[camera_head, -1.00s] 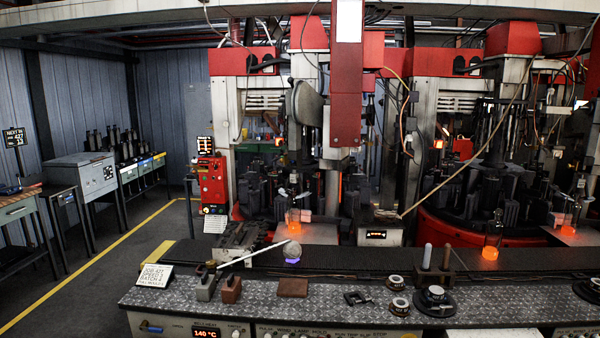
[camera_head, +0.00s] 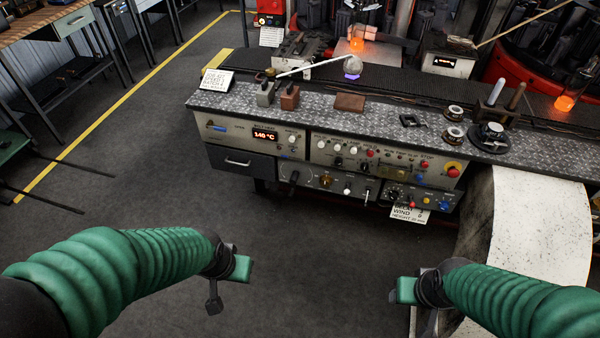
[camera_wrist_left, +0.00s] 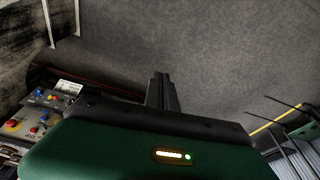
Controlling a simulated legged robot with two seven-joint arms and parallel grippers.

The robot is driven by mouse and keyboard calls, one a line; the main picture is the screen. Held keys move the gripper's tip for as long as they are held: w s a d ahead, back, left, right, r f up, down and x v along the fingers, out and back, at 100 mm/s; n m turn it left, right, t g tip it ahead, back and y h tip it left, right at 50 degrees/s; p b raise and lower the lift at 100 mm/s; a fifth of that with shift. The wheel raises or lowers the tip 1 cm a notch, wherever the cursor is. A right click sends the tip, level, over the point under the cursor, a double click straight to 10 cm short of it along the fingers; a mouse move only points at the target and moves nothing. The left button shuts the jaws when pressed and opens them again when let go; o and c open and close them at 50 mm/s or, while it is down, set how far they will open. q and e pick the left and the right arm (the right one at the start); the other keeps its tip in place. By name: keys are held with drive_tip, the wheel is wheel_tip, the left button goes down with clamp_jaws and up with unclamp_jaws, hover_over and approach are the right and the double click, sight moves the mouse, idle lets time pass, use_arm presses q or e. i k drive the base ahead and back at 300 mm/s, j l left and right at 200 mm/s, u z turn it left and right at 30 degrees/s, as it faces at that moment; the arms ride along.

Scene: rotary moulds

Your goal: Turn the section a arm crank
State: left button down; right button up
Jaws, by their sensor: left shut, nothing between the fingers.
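The control bench (camera_head: 250,108) stands ahead of me. Its lower front panel has a dark handle (camera_head: 293,183) that looks like a crank, a brass knob (camera_head: 326,181) and a small pale lever (camera_head: 367,195). I cannot read which one is the section a arm crank. My left gripper (camera_head: 213,303) hangs low at the left, well apart from the bench. In the left wrist view its fingers (camera_wrist_left: 161,80) are together and empty, over bare floor. My right gripper (camera_head: 430,325) is at the lower right, also apart from the panel; its fingers are too unclear to judge.
A pale curved housing (camera_head: 520,235) stands at the right beside my right arm. A pale rod (camera_head: 315,67) lies across the bench top's back. Dark floor (camera_head: 300,270) between my arms and the bench is clear.

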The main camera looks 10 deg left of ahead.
sight(295, 174)
drive_tip(key=i+l, duration=0.4)
drive_tip(key=i+l+z, duration=0.1)
drive_tip(key=i+l, duration=0.3)
drive_tip(key=i, duration=0.2)
